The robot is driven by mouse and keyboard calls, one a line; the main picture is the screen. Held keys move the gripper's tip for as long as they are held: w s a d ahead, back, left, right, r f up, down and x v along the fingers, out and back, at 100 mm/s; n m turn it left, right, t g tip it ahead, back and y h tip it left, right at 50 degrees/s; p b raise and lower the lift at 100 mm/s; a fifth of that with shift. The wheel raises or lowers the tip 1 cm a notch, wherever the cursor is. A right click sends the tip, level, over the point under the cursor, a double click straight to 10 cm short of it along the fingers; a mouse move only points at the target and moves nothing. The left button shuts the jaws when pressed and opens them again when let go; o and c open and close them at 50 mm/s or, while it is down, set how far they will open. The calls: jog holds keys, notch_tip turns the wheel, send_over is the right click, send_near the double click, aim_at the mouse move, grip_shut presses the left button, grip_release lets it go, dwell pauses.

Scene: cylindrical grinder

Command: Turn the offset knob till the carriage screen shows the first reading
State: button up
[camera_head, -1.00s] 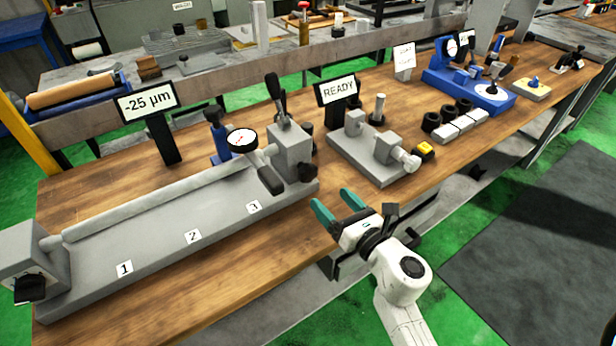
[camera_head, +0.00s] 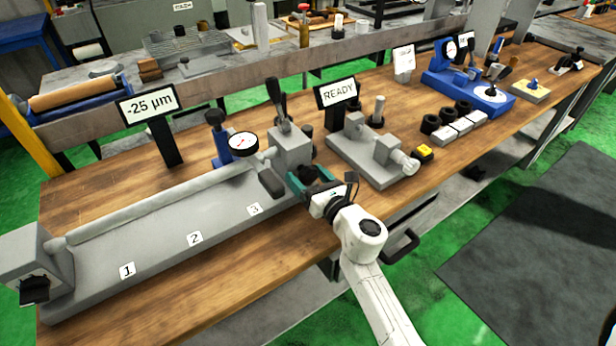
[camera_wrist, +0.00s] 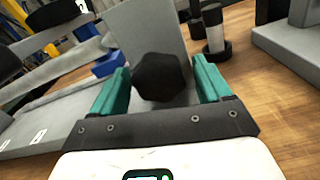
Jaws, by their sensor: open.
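The carriage screen (camera_head: 148,106) stands behind the long grey bed and reads -25 µm. A black faceted knob (camera_wrist: 160,77) sits on the end face of the grey block (camera_head: 291,146) at the bed's right end. My gripper (camera_head: 309,179) is at that end of the block, its teal fingers apart. The knob is partly hidden by the fingers in the head view.
A READY screen (camera_head: 338,92) and a grey fixture (camera_head: 374,157) stand to the right of my gripper. A dial gauge (camera_head: 243,142) and a black lever (camera_head: 276,100) rise near the block. Bare wooden bench (camera_head: 240,270) lies in front of the bed.

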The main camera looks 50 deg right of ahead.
jog(key=c, duration=1)
jog(key=shift+m, duration=0.4)
jog(key=m+p, duration=0.1)
jog(key=m, duration=0.3)
jog(key=shift+a+r+m+p, duration=0.1)
jog(key=shift+a+m+p, duration=0.05)
jog(key=shift+m+p, duration=0.2)
jog(key=m+p, duration=0.1)
jog(key=m, duration=0.4)
jog(key=shift+r, duration=0.1)
jog(key=m+p, duration=0.2)
jog(key=m, duration=0.4)
jog(key=shift+r, duration=0.1)
jog(key=m+p, duration=0.1)
jog(key=m, duration=0.4)
jog(key=shift+m, duration=0.25)
